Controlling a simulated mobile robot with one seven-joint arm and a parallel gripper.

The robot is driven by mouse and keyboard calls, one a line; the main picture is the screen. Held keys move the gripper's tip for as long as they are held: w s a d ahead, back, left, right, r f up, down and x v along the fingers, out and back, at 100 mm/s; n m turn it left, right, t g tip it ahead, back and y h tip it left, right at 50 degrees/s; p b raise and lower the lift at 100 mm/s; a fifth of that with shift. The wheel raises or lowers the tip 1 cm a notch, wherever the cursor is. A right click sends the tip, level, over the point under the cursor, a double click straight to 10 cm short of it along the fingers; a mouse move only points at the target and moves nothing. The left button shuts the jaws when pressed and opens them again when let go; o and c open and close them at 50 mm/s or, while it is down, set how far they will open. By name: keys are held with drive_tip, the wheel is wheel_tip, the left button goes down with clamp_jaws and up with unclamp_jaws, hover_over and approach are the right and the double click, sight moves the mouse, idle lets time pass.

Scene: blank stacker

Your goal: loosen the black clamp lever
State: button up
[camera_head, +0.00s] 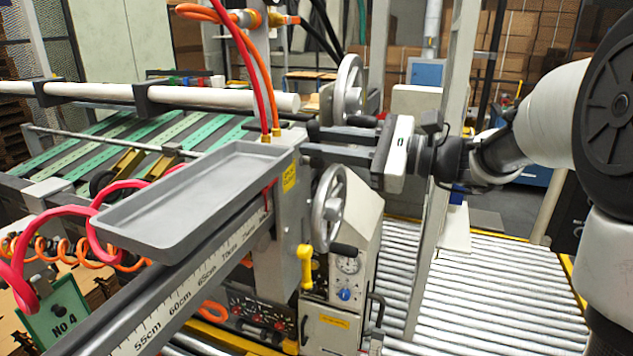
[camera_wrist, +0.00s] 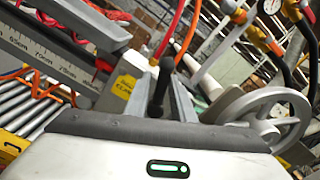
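My gripper (camera_head: 308,143) reaches left from the right side to the grey machine post, level with its top. Its two dark fingers are apart, one above the other in the head view. In the wrist view a black lever with a rounded end (camera_wrist: 161,88) stands between the fingers (camera_wrist: 162,98), beside the post with a yellow label (camera_wrist: 124,86). The fingers look open around it; I cannot tell whether either touches it. In the head view the lever is not clearly separable from the dark fingers. The yellow label (camera_head: 289,177) shows there just below the fingertips.
A handwheel (camera_head: 329,208) is close below my gripper and another (camera_head: 349,90) close above; one also shows right in the wrist view (camera_wrist: 270,120). A grey tray (camera_head: 190,200), red hoses (camera_head: 252,70) and a ruler beam (camera_head: 190,300) lie left. A roller conveyor (camera_head: 500,295) runs below.

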drive_tip(key=shift+s+a+f+n+b, duration=0.1)
drive_tip(key=shift+s+f+n+b, duration=0.2)
drive_tip(key=shift+n+b, duration=0.6)
drive_tip(key=n+b, duration=0.1)
drive_tip(key=b, duration=0.1)
drive_tip(key=f+n+b, duration=0.1)
drive_tip(key=b, duration=0.2)
drive_tip(key=s+n+b, duration=0.1)
drive_tip(key=b, duration=0.2)
drive_tip(key=shift+s+a+f+n, duration=0.1)
drive_tip(key=shift+a+f+n, duration=0.1)
drive_tip(key=shift+a+n, duration=0.1)
drive_tip(key=n+b, duration=0.1)
drive_tip(key=b, duration=0.1)
drive_tip(key=f+n+b, duration=0.1)
drive_tip(key=b, duration=0.1)
drive_tip(key=shift+s, duration=0.25)
drive_tip(key=n+b, duration=0.2)
drive_tip(key=b, duration=0.1)
drive_tip(key=f+n+b, duration=0.1)
drive_tip(key=b, duration=0.2)
drive_tip(key=shift+s+a+f+n, duration=0.1)
drive_tip(key=shift+s+f+n, duration=0.1)
drive_tip(key=shift+n, duration=0.2)
drive_tip(key=v, duration=0.9)
drive_tip(key=shift+r, duration=0.25)
